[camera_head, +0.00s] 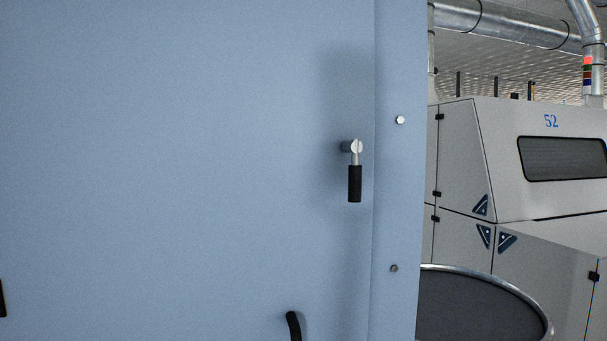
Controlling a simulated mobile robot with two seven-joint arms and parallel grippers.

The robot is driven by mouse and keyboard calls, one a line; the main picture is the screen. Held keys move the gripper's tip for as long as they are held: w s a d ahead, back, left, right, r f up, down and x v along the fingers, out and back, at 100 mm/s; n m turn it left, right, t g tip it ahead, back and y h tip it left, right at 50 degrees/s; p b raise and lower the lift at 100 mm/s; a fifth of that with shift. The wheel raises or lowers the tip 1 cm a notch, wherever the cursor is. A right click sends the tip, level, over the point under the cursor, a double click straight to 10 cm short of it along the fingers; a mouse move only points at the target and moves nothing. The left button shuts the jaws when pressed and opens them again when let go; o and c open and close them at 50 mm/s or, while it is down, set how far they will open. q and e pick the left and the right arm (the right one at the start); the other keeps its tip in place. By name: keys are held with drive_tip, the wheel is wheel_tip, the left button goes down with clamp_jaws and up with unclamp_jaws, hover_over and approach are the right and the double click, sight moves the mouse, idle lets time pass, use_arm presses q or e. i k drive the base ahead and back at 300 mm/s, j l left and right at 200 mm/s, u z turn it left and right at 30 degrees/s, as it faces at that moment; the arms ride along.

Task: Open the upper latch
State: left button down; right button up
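The upper latch (355,172) is on the blue panel (190,150), near its right side. It has a round silver pivot and a short silver stem with a black grip, which hangs straight down. A black curved handle (293,326) shows lower on the panel, cut off by the bottom edge of the picture; I cannot tell what it belongs to. Neither of my grippers is in view.
A blue frame strip (398,190) with two bolts runs beside the panel's right edge. Right of it stand a grey machine (540,200) marked 52 and a round dark container (475,305) with a metal rim. A small black part (2,299) shows at the left edge.

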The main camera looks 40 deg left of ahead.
sight(354, 147)
drive_tip(key=u, duration=1.1)
drive_tip(key=k+l+z, duration=0.1)
drive_tip(key=l, duration=0.2)
